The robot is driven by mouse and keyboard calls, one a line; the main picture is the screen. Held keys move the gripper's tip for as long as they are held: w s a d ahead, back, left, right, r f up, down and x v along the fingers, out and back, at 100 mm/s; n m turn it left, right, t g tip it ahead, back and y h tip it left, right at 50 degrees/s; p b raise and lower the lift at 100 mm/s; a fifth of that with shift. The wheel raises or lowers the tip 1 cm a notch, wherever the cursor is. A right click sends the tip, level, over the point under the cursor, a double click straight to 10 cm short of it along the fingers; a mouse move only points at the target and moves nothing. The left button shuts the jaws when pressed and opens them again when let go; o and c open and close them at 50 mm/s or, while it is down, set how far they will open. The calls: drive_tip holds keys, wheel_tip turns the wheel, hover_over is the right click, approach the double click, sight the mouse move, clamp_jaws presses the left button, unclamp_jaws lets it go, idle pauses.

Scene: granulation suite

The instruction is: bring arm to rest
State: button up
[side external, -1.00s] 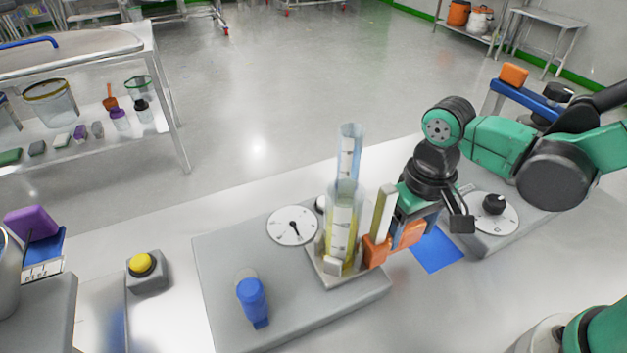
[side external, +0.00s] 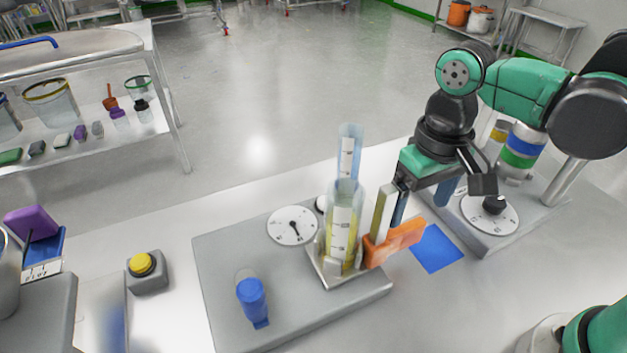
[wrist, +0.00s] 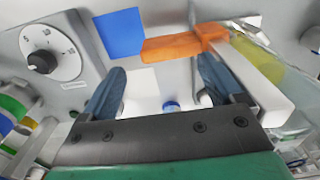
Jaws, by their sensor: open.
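My gripper (side external: 424,200) is open and empty, its two dark blue fingers apart, above the table beside the orange handle (side external: 396,243). In the wrist view the fingers of my gripper (wrist: 160,88) stand wide apart with pale table between them. The orange handle (wrist: 172,46) lies ahead of the fingertips, outside them. In the side view it joins a pale upright bar (side external: 383,214) beside a clear cylinder with yellow liquid (side external: 342,235) in a square holder. My arm comes from the right, bent above the table.
A blue square (side external: 436,249) lies flat under my gripper. A grey dial base (side external: 490,216) with a black knob and a colour-banded cylinder (side external: 522,152) stand close on the right. A grey platform holds a white dial (side external: 293,226) and blue object (side external: 253,300). A yellow button (side external: 142,264) stands left.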

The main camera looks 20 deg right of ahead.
drive_tip(key=shift+d+r, duration=0.1)
drive_tip(key=shift+r, duration=0.05)
drive_tip(key=w+d+r+t, duration=0.1)
drive_tip(key=d+r+t, duration=0.2)
drive_tip(key=d+t, duration=0.4)
drive_tip(key=shift+w+d, duration=0.3)
drive_tip(key=shift+d, duration=0.4)
